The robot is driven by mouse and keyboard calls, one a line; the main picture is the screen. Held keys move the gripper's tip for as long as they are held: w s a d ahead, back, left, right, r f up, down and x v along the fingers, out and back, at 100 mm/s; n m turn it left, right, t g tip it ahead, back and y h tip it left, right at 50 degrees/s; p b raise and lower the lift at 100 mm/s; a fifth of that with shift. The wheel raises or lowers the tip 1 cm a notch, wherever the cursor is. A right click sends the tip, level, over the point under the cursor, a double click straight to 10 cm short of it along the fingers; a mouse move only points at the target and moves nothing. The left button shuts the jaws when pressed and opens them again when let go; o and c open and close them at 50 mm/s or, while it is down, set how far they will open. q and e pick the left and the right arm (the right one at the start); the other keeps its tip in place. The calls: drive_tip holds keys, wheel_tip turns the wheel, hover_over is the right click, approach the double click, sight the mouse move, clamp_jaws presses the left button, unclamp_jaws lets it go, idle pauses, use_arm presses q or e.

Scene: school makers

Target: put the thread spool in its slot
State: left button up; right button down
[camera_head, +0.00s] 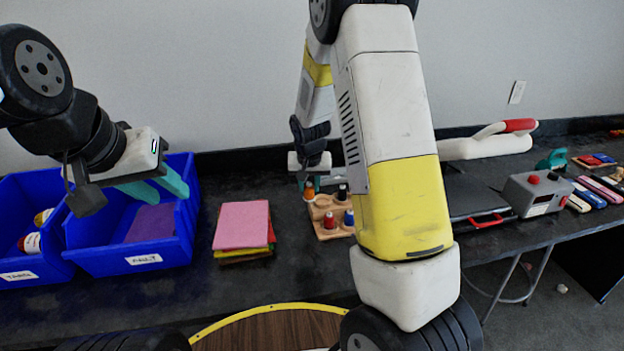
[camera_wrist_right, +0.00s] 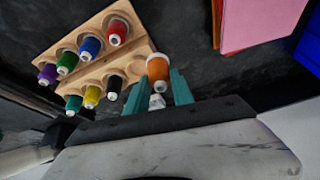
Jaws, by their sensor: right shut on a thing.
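The orange thread spool (camera_wrist_right: 158,70) is between the teal fingertips of my right gripper (camera_wrist_right: 158,88), which is shut on it, at the right end of the wooden spool rack (camera_wrist_right: 101,32). The rack holds several coloured spools in two rows; an empty slot (camera_wrist_right: 134,68) shows beside the black spool (camera_wrist_right: 116,86). A small pale thing (camera_wrist_right: 157,102) below the orange spool is unclear. In the head view, my right gripper (camera_head: 309,180) is at the rack (camera_head: 327,234), partly hidden by my arm. My left gripper (camera_head: 155,188) is open and empty above a blue bin (camera_head: 130,262).
A second blue bin (camera_head: 30,268) stands at the far left. Stacked coloured cloths (camera_head: 241,226) lie left of the rack. A grey box with red knobs (camera_head: 537,193) and a black press (camera_head: 474,196) stand to the right. Dark tabletop is free in front of the cloths.

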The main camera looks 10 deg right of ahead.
drive_tip(key=w+d, duration=0.2)
drive_tip(key=d, duration=0.1)
drive_tip(key=w+d, duration=0.1)
drive_tip(key=shift+d+f, duration=0.25)
drive_tip(key=shift+d, duration=0.1)
drive_tip(key=shift+d+f, duration=0.15)
drive_tip(key=shift+f, duration=1.65)
drive_tip(key=shift+f, duration=0.3)
drive_tip(key=c, duration=1.1)
unclamp_jaws()
